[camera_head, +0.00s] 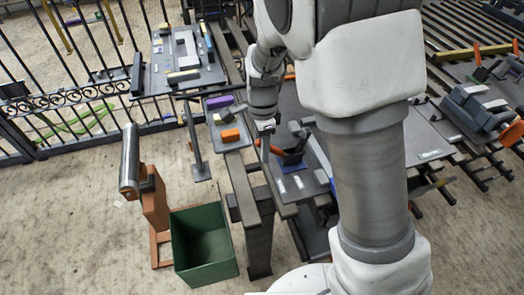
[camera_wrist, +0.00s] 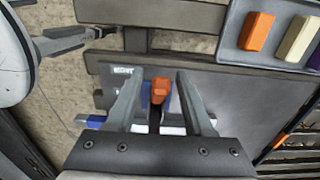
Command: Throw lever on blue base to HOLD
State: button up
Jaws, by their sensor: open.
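The lever's orange handle (camera_wrist: 160,88) shows in the wrist view between the two fingers of my gripper (camera_wrist: 158,95). The fingers are open, one on each side, and I cannot tell whether either touches it. Parts of the blue base (camera_wrist: 146,98) show beside the handle; my fingers and palm hide the rest. In the head view the blue base (camera_head: 292,160) sits on a dark panel, with the orange handle (camera_head: 277,150) leaning left from it. My gripper (camera_head: 265,150) points down at the handle's left end.
A tray (camera_wrist: 227,50) with an orange block (camera_wrist: 258,31), a cream block (camera_wrist: 299,38) and a purple block stands beside the panel. A green bin (camera_head: 204,246) is on the floor. Another orange-handled lever (camera_head: 510,133) is at far right. A black fence runs behind.

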notch_tip(320, 180, down, 2)
jog(key=shift+f, duration=0.15)
grip_shut()
dwell(0.3)
dwell(1.2)
